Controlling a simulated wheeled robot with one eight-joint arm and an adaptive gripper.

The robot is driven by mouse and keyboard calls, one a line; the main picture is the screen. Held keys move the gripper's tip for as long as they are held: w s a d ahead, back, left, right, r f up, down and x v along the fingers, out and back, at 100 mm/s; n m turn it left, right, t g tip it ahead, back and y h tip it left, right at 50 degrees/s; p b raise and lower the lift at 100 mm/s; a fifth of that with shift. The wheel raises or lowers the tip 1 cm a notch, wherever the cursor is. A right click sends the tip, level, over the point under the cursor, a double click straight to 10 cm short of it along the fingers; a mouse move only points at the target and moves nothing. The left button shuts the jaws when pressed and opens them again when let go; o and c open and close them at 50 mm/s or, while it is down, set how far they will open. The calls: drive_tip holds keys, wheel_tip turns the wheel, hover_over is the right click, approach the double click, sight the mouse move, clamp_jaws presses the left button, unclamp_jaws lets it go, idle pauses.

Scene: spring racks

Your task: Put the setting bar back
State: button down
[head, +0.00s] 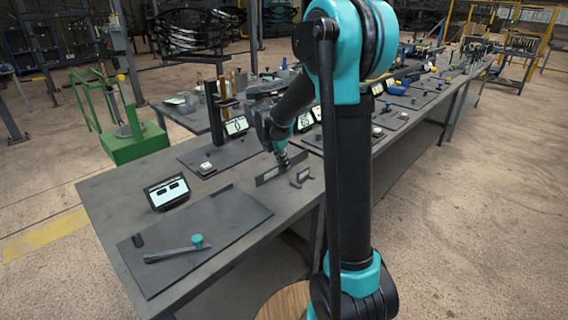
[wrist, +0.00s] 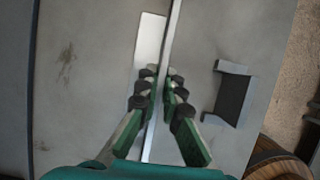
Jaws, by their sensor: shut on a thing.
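The setting bar looks like a thin, flat grey bar standing on edge; in the head view the bar (head: 267,176) is just below my gripper (head: 283,160) near the table's front edge. In the wrist view the bar (wrist: 172,32) runs lengthwise between the fingers of my gripper (wrist: 163,73), which is shut on it. Its lower part is hidden by the fingers. I cannot tell whether the bar touches the tabletop. A small dark bracket (head: 301,178) with raised ends stands to the right, apart from the bar; it also shows in the wrist view (wrist: 230,95).
A dark mat (head: 225,215) at the front left holds a lever-like tool with a teal knob (head: 197,241). A display (head: 166,192) stands behind it. More displays and fixtures crowd the table farther back.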

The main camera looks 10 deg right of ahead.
drive_tip(key=c, duration=1.7)
unclamp_jaws()
drive_tip(key=v, duration=1.2)
drive_tip(key=shift+r, duration=0.1)
